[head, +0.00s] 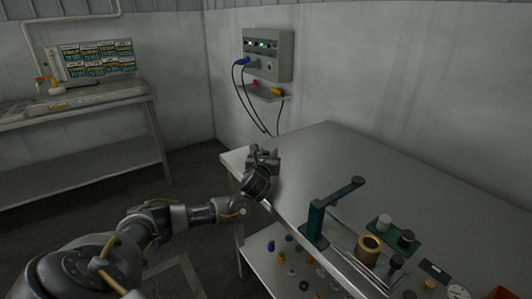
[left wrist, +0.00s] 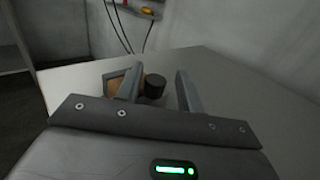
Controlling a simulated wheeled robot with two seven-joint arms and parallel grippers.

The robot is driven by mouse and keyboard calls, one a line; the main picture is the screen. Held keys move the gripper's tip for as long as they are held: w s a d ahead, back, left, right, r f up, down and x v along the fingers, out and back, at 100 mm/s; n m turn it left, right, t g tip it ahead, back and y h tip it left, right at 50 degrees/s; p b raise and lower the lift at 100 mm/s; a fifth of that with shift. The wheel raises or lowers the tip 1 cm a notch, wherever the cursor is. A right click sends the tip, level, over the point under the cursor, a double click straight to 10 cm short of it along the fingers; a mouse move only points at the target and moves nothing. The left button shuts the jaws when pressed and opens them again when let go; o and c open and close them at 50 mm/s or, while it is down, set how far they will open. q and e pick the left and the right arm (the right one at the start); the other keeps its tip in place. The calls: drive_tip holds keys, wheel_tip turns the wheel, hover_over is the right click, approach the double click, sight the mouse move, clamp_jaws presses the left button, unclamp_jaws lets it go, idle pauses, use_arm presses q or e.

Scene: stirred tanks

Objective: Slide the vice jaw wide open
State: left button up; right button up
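My left gripper (head: 263,156) is over the far left corner of the grey workbench. In the left wrist view its two grey fingers (left wrist: 158,88) stand apart, so it is open. A short black round knob (left wrist: 154,86) shows between the fingers, nearer the left one; I cannot tell whether it touches. A brown block-like part (left wrist: 117,83) shows partly behind the left finger. These may belong to the vice, but most of it is hidden by my gripper, and I cannot make out the jaw or how far open it is. My right gripper is not in view.
On the workbench (head: 400,185), a green post with a lever (head: 318,215) stands to the right of my gripper. A control box (head: 268,55) hangs on the wall. The bench's back is clear.

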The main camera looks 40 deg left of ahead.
use_arm(q)
drive_tip(key=shift+a, duration=0.1)
drive_tip(key=v, duration=0.9)
drive_tip(key=shift+s+d, duration=0.3)
drive_tip(key=shift+s, duration=0.05)
drive_tip(key=shift+s+d+p, duration=0.2)
drive_tip(key=shift+s+p, duration=0.1)
drive_tip(key=shift+s, duration=0.15)
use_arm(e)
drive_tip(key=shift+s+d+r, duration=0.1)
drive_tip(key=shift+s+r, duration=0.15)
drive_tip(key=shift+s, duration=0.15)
